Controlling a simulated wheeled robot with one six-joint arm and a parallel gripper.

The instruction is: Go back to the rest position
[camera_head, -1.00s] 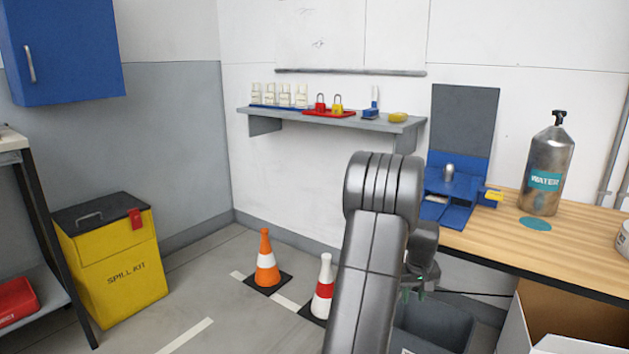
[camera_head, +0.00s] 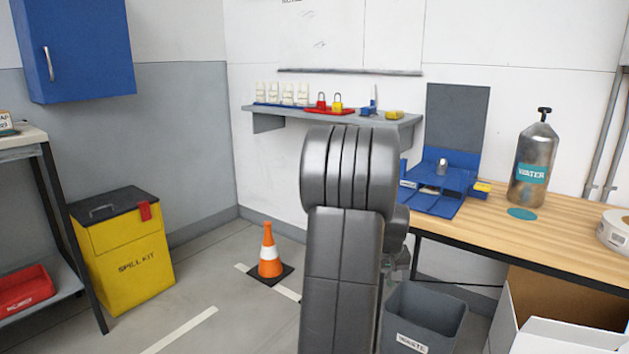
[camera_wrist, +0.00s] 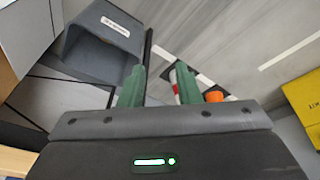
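My gripper (camera_wrist: 160,74) shows in the wrist view with its two green fingers apart and nothing between them. It points down over the floor, above the area between the grey waste bin (camera_wrist: 108,38) and the cones. In the head view my raised arm fills the middle and hides most of the gripper. The grey waste bin (camera_head: 424,312) stands right of my arm there.
A yellow spill kit (camera_head: 128,262) stands left. The wooden bench (camera_head: 560,232) holds a water bottle (camera_head: 533,160). An open cardboard box (camera_head: 565,305) sits below.

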